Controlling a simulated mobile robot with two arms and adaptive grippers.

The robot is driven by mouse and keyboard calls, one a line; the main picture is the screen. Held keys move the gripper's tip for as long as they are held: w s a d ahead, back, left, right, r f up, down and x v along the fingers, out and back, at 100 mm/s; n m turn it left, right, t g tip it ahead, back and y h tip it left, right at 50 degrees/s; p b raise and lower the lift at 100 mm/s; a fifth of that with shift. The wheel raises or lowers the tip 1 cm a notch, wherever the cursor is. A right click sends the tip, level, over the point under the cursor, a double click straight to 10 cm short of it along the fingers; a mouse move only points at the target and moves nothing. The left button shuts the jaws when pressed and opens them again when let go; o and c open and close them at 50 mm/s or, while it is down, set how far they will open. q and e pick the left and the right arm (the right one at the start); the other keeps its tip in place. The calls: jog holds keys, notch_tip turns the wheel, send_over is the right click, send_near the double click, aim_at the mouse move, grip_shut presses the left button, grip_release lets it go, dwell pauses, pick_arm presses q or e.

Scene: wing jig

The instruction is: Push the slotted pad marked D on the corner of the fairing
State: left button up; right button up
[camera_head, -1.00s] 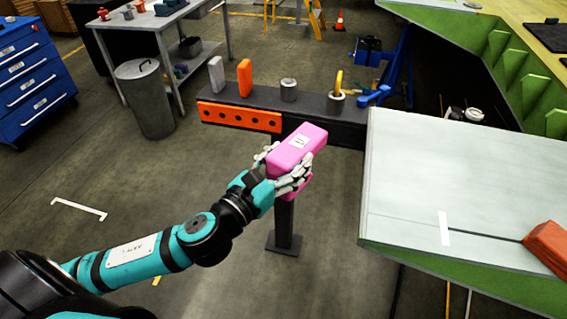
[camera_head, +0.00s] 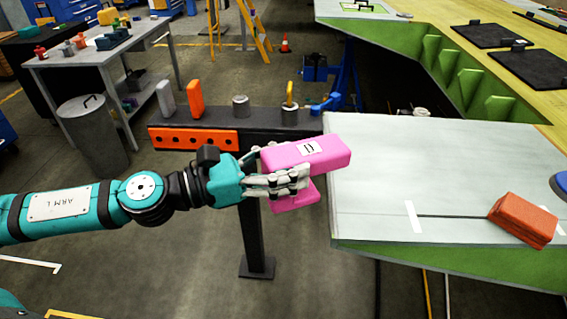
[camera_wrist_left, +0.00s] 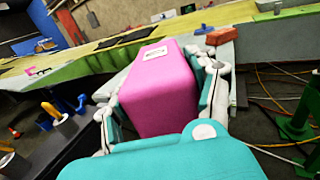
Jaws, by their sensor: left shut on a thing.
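The pink slotted pad (camera_head: 308,153) has a white label whose mark is too small for me to read surely. My left gripper (camera_head: 280,181) is shut on it, and it also shows between the fingers in the left wrist view (camera_wrist_left: 162,92). A gap splits its upper and lower parts on the finger side. The pale grey fairing (camera_head: 400,165) with a green underside is at the right. The pad's right end overlaps the fairing's left edge in the head view; I cannot tell whether they touch. My right gripper is not in view.
A dark rack beam (camera_head: 270,122) behind the pad holds a grey block (camera_head: 166,98), an orange block (camera_head: 195,98) and metal cylinders. An orange-red block (camera_head: 523,220) lies on the fairing, right of a white strip (camera_head: 412,217). The floor below is open.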

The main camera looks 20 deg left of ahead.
pick_arm(q)
jog(key=shift+s+d+f+m+g+h, duration=0.25)
jog(key=shift+s+m+g+h, duration=0.2)
jog(key=shift+m+g+h, duration=0.15)
jog(key=shift+s+a+f+m+g+b, duration=0.1)
jog(key=shift+s+f+m+g+b, duration=0.2)
jog(key=shift+g+b, duration=0.15)
jog(key=s+a+f+m+g+h+b, duration=0.2)
jog(key=s+a+f+m+g, duration=0.15)
jog(key=f, duration=0.25)
jog(key=shift+g+h, duration=0.3)
jog(key=shift+g, duration=0.3)
jog(key=p+x, duration=0.1)
jog(key=x, duration=0.1)
jog(key=p+x, duration=0.1)
jog(key=s+p+x, duration=0.1)
jog(key=p+x, duration=0.1)
jog(key=shift+w+d+f, duration=0.1)
jog(key=shift+d+f, duration=0.05)
jog(key=shift+d, duration=0.3)
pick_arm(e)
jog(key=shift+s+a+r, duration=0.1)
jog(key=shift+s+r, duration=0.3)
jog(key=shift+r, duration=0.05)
pick_arm(q)
jog(key=shift+f+b, duration=0.1)
jog(key=shift+b, duration=0.6)
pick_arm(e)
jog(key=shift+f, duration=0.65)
